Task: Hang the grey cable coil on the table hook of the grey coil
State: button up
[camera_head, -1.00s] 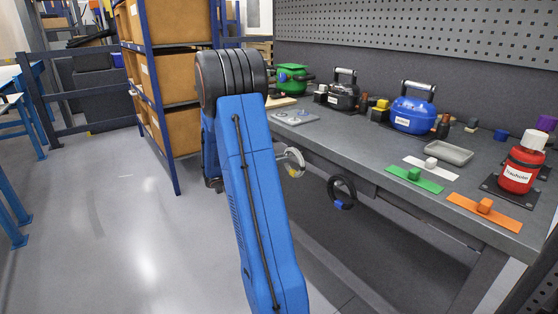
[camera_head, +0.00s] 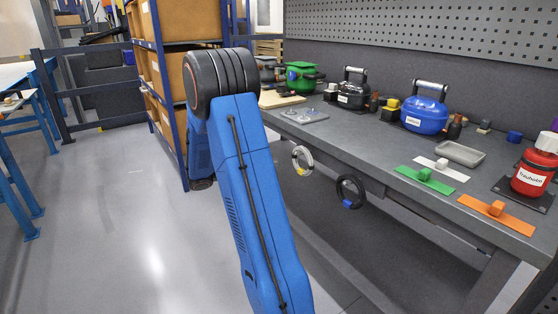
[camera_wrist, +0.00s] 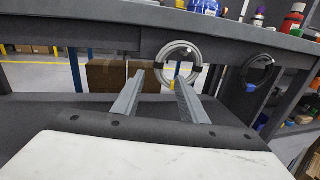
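The grey cable coil (camera_head: 308,161) is a light ring with a yellow mark, upright at the front edge of the workbench (camera_head: 335,150). It also shows in the wrist view (camera_wrist: 180,46), just beyond the fingertips and under the table edge, with dark bands around it. Its hook cannot be made out. My gripper (camera_wrist: 159,75) is open, with its two grey fingers apart and the coil ahead, a little right of the middle. Nothing is clearly between the fingers. In the head view my arm hides the gripper.
A black coil with a blue band (camera_head: 352,181) hangs to the right along the same edge. On the bench are a green pot (camera_head: 302,77), a blue compressor (camera_head: 424,116), a red canister (camera_head: 535,172) and a grey tray (camera_head: 460,152). Shelving (camera_head: 166,95) stands behind my arm.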

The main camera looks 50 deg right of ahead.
jog(key=v, duration=0.8)
jog(key=shift+w+a, duration=0.2)
jog(key=shift+a, duration=0.15)
jog(key=s+a+r+m+t+y, duration=0.2)
jog(key=s+a+m+t+y, duration=0.35)
jog(key=s+a, duration=0.75)
jog(key=s+a+m+t+y, duration=0.3)
jog(key=s+a+t+y, duration=0.1)
jog(key=a, duration=0.6)
jog(key=s+a+m+t+y, duration=0.3)
jog(key=s+a+y, duration=0.3)
jog(key=a, duration=0.5)
jog(key=shift+s+a+t, duration=0.15)
jog(key=shift+s+t, duration=0.4)
jog(key=shift+s, duration=0.15)
jog(key=shift+m, duration=0.25)
